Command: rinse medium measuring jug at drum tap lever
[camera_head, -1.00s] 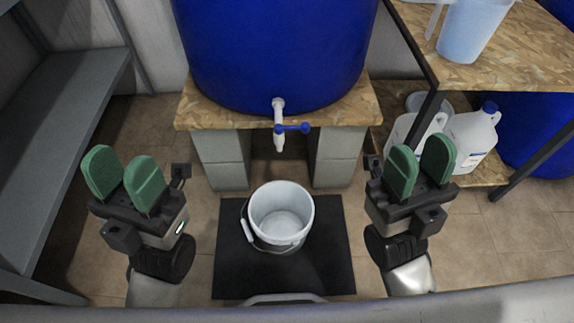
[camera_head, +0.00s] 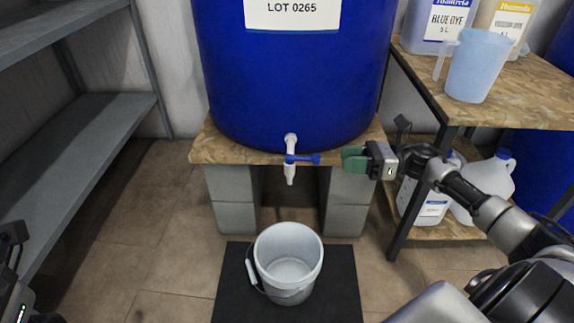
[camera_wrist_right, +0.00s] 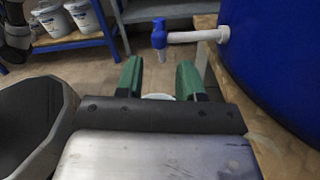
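The drum tap (camera_head: 290,172) is white with a blue lever (camera_head: 303,159), low on the front of the blue drum (camera_head: 290,80). The lever also shows in the right wrist view (camera_wrist_right: 159,36), ahead of the fingers. My right gripper (camera_head: 354,160) is just right of the lever, apart from it; the wrist view shows its green fingers (camera_wrist_right: 159,80) open and empty. A pale blue measuring jug (camera_head: 478,68) stands upright on the right bench; I cannot tell its size class. My left gripper (camera_head: 18,306) is cut off at the lower left, fingers hidden.
A white bucket (camera_head: 288,258) stands on a black mat (camera_head: 235,290) below the tap. Dye jugs (camera_head: 432,25) stand behind the measuring jug on the wooden bench (camera_head: 520,98). White jugs (camera_head: 490,180) sit on its lower shelf. Grey shelving (camera_head: 75,140) stands left.

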